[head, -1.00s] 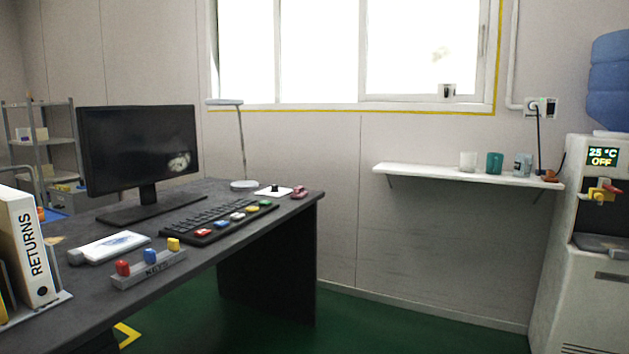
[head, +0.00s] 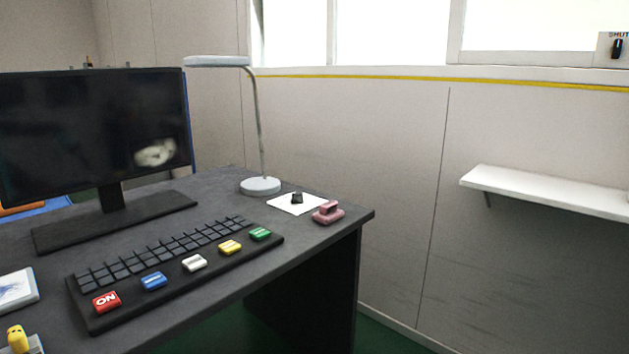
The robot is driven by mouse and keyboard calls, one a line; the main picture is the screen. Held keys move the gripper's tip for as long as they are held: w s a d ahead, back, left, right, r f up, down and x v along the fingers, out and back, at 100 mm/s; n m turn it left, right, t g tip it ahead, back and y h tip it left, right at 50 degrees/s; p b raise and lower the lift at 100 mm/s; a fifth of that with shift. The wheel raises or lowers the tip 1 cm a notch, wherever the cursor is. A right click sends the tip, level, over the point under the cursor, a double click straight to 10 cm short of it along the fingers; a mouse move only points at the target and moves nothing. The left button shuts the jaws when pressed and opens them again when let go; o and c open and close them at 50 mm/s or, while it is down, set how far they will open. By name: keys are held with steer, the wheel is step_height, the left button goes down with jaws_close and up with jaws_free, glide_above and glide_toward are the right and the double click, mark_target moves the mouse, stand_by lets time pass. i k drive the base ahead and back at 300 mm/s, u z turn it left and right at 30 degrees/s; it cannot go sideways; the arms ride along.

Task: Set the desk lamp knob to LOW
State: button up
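The desk lamp (head: 258,120) stands at the back right of the dark desk, with a round grey base, a thin curved stem and a flat head pointing left. A small black knob (head: 297,198) sits on a white plate (head: 284,206) to the right of the lamp base, near the desk's right end. The knob's markings and pointer are too small to read. My gripper is not in view.
A pink object (head: 328,212) sits close to the right of the plate, near the desk corner. A black keyboard (head: 170,262) with coloured keys lies in front. A monitor (head: 95,135) stands left. A white wall shelf (head: 550,192) is at right.

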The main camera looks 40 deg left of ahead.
mark_target(297, 195)
steer(key=u, duration=0.65)
steer(key=i, duration=1.25)
steer(key=u, duration=0.9)
